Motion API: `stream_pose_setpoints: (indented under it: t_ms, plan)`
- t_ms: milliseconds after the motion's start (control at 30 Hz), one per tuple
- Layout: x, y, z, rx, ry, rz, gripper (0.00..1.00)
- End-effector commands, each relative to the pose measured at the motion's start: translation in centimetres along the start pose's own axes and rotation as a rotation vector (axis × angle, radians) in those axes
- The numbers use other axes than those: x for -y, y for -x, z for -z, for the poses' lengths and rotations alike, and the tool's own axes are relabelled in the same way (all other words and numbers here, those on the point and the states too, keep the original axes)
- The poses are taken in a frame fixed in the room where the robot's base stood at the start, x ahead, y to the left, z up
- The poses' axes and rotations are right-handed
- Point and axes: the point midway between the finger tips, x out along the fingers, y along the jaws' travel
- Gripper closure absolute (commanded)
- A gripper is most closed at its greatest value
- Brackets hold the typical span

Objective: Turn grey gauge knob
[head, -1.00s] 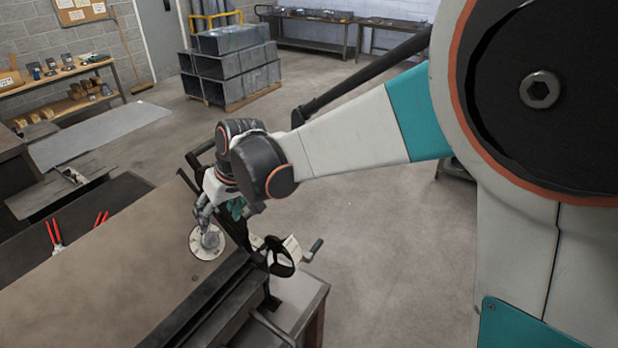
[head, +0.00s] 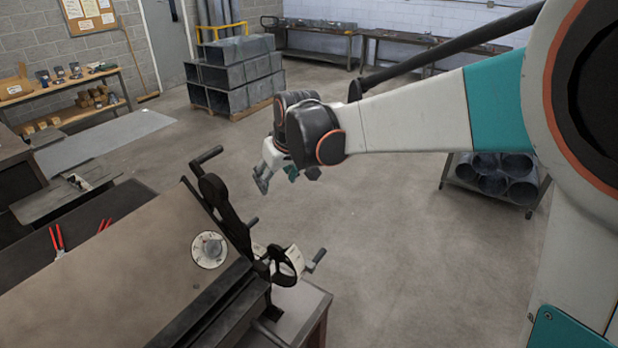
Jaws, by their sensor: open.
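The grey gauge knob (head: 214,247) sits at the centre of a round white dial (head: 200,254) on the brown sloped panel of the machine (head: 130,262). The dial and knob are in full view, with nothing over them. My gripper (head: 262,183) is open and empty. It hangs in the air above and to the right of the knob in the picture, clear of the dial. The marks on the dial are too small to read.
A black lever (head: 222,203) and a hand crank (head: 312,262) stand at the machine's right edge, near the dial. Red-handled tools (head: 58,240) lie at the left. Stacked ducts (head: 237,75) stand at the back.

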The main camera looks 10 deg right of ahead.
Motion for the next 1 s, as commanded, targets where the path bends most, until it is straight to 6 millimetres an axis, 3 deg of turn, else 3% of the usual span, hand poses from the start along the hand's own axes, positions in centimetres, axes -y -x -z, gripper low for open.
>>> stream_pose_setpoints:
  t_ms: [200,433,700,1000]
  plan:
    - [-3.6,0.3,-1.5,-0.020,-0.018,-0.059,0.41]
    - [-5.8,0.6,-4.2,-0.035,-0.043,-0.102,0.41]
    - [-6.2,0.9,-6.5,-0.041,-0.065,-0.114,0.41]
    - [-6.3,1.0,-6.8,-0.042,-0.070,-0.117,0.41]
